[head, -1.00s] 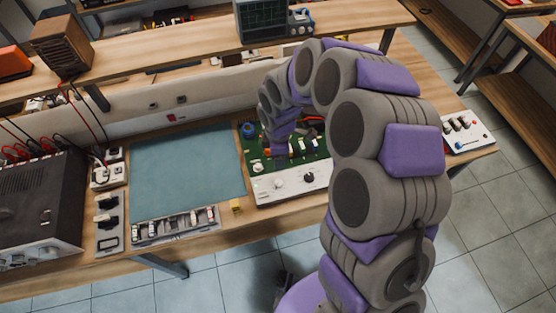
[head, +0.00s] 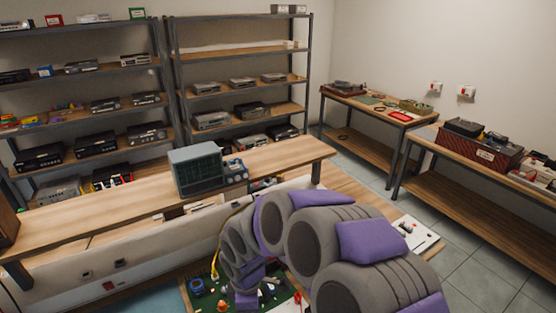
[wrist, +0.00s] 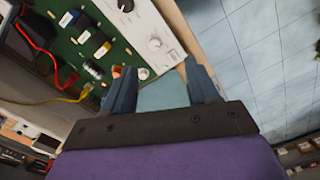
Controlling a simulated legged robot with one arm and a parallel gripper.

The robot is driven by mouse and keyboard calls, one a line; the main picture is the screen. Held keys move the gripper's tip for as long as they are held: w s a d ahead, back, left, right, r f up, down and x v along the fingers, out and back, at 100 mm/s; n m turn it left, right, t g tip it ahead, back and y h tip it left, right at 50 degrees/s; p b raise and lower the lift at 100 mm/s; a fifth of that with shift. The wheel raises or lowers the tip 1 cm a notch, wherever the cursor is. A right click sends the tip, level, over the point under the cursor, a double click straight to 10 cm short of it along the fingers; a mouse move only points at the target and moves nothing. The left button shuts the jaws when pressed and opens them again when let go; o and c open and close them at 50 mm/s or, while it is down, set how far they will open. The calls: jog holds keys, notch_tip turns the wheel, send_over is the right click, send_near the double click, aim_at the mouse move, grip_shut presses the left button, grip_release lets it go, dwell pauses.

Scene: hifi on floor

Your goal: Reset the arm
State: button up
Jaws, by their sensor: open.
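My arm (head: 340,245) curves up from the lower right in the head view and bends down over a green circuit board (head: 208,302) on the bench. In the wrist view my gripper (wrist: 162,78) is open, its two dark fingers apart beside the board's white front panel (wrist: 152,30). A pale teal patch shows between the fingers; I cannot tell what it is. The green board (wrist: 68,18) also shows at upper left there. The fingertips are hidden in the head view.
Yellow and red wires lie by the board in the wrist view. Racks stand behind; tiled floor (head: 480,285) is open at right.

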jog(key=s+d+r+m+b, duration=0.1)
jog(key=s+d+r+m, duration=0.35)
jog(key=d, duration=0.35)
jog(key=s+d+r+m+b, duration=0.2)
jog(key=s+d+r+m, duration=0.1)
jog(key=s+d+m, duration=0.3)
jog(key=s+d+m+b, duration=0.1)
jog(key=s+d+m, duration=0.3)
jog(key=s, duration=0.3)
jog(key=s+d+r+m+g+b, duration=0.1)
jog(key=s+d+m, duration=0.3)
jog(key=s, duration=0.3)
jog(key=shift+s+m+g, duration=0.3)
jog(key=shift+s+m, duration=0.05)
